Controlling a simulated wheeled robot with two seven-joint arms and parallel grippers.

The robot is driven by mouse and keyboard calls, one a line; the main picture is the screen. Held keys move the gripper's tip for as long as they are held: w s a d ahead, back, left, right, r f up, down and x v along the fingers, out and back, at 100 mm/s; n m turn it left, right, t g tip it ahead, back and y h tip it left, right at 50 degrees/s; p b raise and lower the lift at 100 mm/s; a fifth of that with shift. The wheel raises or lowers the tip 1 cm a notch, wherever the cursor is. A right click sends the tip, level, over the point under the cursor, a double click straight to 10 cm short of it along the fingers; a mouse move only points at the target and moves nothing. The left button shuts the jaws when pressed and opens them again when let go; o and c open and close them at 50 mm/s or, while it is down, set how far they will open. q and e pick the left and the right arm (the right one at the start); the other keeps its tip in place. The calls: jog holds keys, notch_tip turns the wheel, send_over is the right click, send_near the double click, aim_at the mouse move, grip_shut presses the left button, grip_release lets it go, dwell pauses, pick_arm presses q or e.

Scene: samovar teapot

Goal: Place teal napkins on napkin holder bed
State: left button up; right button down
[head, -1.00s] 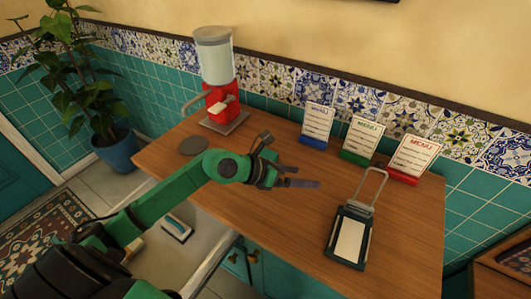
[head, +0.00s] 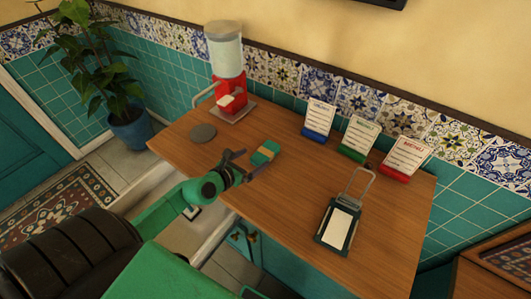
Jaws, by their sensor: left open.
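The teal napkins (head: 265,153) lie as a small bundle with a tan band on the wooden counter. My left gripper (head: 248,163) is open and empty, just left of the bundle, its fingers pointing towards it. I cannot tell whether a finger touches the napkins. The napkin holder (head: 339,221) stands to the right near the front of the counter. It has a dark frame, a pale bed and a raised metal wire arm (head: 362,185). Nothing teal lies on its bed. My right gripper is not in view.
A red dispenser (head: 227,92) with a clear top stands at the back left, with a grey disc (head: 203,133) before it. Blue, green and red menu stands (head: 318,119) line the back. The counter (head: 290,190) between the napkins and the holder is clear.

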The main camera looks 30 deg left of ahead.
aim_at(264, 153)
pick_arm(q)
jog(key=x, duration=0.6)
jog(key=shift+d+b, duration=0.25)
jog(key=shift+b, duration=0.05)
jog(key=shift+r, duration=0.1)
jog(key=c, duration=1.5)
